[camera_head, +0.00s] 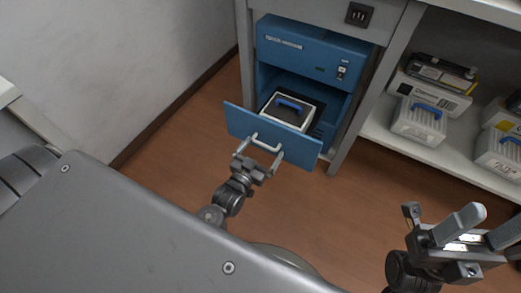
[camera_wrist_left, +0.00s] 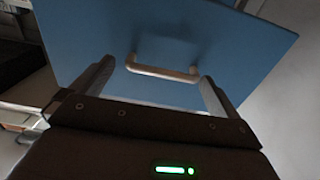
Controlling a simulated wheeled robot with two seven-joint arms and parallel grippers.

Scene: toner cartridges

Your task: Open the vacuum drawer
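The vacuum drawer (camera_head: 240,124) is the blue pull-out front of the blue machine (camera_head: 300,47). It stands pulled well out from the cabinet. The pale drawer handle (camera_head: 266,145) also shows in the left wrist view (camera_wrist_left: 162,70). My left gripper (camera_head: 258,160) is open at the handle, a finger near each end; I cannot tell whether it touches. The left wrist view shows its two fingers (camera_wrist_left: 154,90) apart. My right gripper (camera_head: 478,238) is open and empty at the lower right, away from the drawer.
A white shelf (camera_head: 440,155) on the right holds toner units, including a grey-white one with a blue handle (camera_head: 419,122) and a black-topped one (camera_head: 438,76). A wall (camera_head: 90,70) is on the left. The brown floor (camera_head: 330,215) in front of the drawer is clear.

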